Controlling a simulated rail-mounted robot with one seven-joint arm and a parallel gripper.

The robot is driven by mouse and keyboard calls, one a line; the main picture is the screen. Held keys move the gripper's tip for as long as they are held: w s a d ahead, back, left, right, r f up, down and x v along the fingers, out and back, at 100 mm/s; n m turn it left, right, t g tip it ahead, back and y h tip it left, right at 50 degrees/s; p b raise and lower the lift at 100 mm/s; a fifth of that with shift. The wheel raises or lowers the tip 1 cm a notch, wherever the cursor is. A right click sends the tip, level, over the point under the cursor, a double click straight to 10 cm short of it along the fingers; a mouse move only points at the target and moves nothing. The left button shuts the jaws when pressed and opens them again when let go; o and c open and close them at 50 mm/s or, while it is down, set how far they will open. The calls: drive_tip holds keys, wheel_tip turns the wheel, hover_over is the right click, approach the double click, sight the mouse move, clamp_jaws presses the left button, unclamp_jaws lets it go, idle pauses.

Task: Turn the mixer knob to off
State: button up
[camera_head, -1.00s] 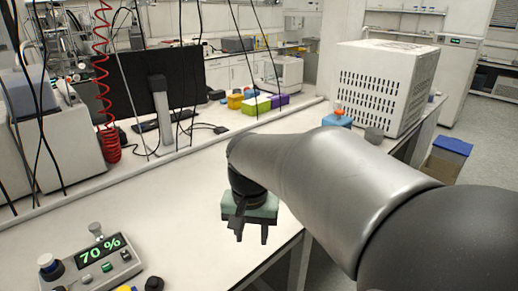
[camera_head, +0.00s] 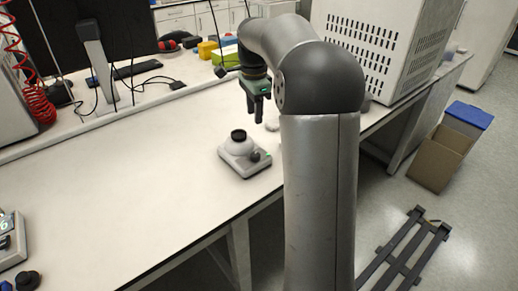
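The mixer (camera_head: 245,158) is a small grey-white unit standing on the white bench, left of my arm. It carries a rounded white vessel with a black cap (camera_head: 238,135) on top. A dark knob (camera_head: 256,155) is on its near right side, with a small green light beside it. My gripper (camera_head: 255,112) points down above and behind the mixer, apart from it. Its two dark fingers look slightly separated with nothing between them. The knob's exact setting is too small to read.
The white bench (camera_head: 130,190) is largely clear left of the mixer. A control box (camera_head: 10,240) is cut off at the left edge. A large white vented cabinet (camera_head: 385,45) stands behind my arm. A monitor (camera_head: 62,40) and cables are at the back left.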

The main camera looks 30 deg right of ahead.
sight(255, 154)
wheel_tip(255, 154, down, 15)
drive_tip(key=shift+f+p, duration=0.2)
drive_tip(key=shift+p, duration=0.1)
drive_tip(key=c, duration=0.7)
